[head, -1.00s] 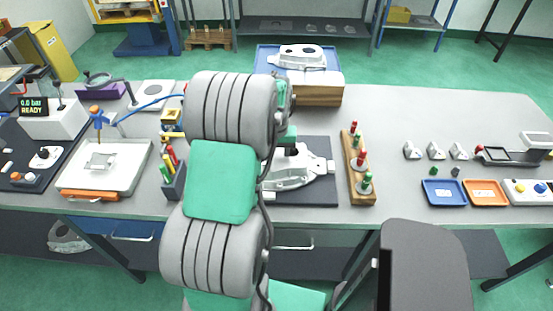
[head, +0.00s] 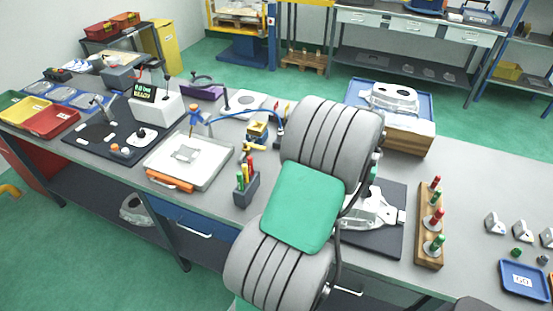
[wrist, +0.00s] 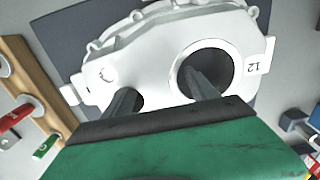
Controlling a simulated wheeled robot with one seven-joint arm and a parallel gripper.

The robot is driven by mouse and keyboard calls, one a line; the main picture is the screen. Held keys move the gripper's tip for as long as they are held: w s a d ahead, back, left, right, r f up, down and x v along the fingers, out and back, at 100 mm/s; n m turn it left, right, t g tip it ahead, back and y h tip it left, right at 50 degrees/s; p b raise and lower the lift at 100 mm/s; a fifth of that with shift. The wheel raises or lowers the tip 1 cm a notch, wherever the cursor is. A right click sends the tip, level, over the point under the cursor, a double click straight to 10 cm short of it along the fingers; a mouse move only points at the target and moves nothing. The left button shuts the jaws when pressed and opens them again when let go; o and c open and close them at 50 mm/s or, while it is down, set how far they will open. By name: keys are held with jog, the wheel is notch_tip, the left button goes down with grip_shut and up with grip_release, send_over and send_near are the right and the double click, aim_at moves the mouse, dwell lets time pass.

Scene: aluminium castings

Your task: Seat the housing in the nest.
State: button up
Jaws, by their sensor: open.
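A pale aluminium housing (wrist: 150,55) marked "12", with a large round bore, fills the upper wrist view. It lies on a dark mat (head: 388,243), and in the head view the housing (head: 378,212) is partly hidden behind my arm. My gripper (wrist: 160,82) is open above the housing. Its right finger overlaps the large bore and its left finger overlaps a smaller dark opening; I cannot tell whether they touch. My arm hides the gripper in the head view. I cannot tell which fixture is the nest; a pale tray-like fixture (head: 215,163) with an orange front handle stands left of my arm.
A wooden rack (head: 428,252) with red and green plugs stands right of the mat. Another casting (head: 390,97) sits on a blue tray (head: 424,110) behind. A pen holder (head: 246,191) stands left of my arm. A gauge unit (head: 155,108) reads READY.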

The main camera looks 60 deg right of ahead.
jog(key=r+p, duration=0.1)
jog(key=r, duration=0.1)
jog(key=r+p, duration=0.1)
jog(key=r, duration=0.2)
jog(key=w+r+p, duration=0.1)
jog(key=r, duration=0.1)
jog(key=shift+r+p, duration=0.25)
jog(key=shift+p, duration=0.1)
jog(key=w+a+r+n, duration=0.2)
jog(key=w+a, duration=0.5)
jog(key=w, duration=0.4)
jog(key=w+a+r+n+p, duration=0.1)
jog(key=w+a+r+n, duration=0.2)
jog(key=w+a, duration=0.5)
jog(key=w+r, duration=0.1)
jog(key=w, duration=0.2)
jog(key=shift+w+r, duration=0.2)
jog(key=shift+w, duration=0.2)
jog(key=shift+d, duration=0.1)
